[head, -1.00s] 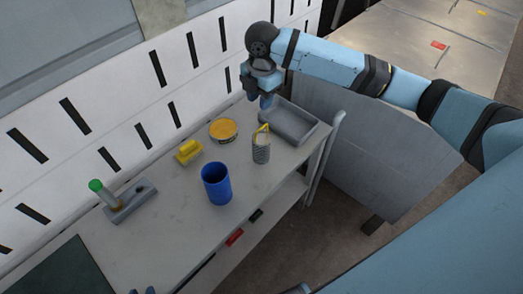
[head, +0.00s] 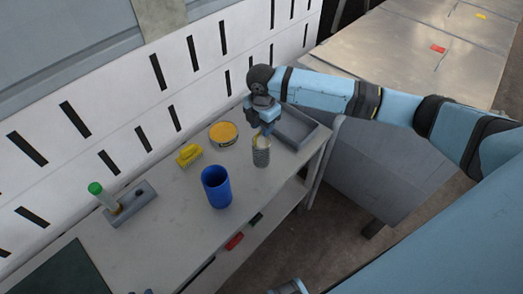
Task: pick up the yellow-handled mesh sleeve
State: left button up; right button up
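The mesh sleeve (head: 261,157) is a grey perforated cylinder standing upright on the bench, near its right front edge. Its yellow handle is mostly hidden by my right gripper (head: 266,131), which points down right over the sleeve's top. I cannot tell whether the fingers are around the handle or closed on it. At the bottom edge, a small dark piece that may be my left gripper (head: 146,292) just shows; its fingers cannot be made out.
A grey tray (head: 314,128) lies right behind the sleeve.

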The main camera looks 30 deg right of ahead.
aim_at(261, 147)
notch_tip(261, 147, down, 3)
jog(key=shift+r, duration=0.15)
jog(key=shift+c, duration=0.4)
grip_shut()
jog(key=shift+r, duration=0.1)
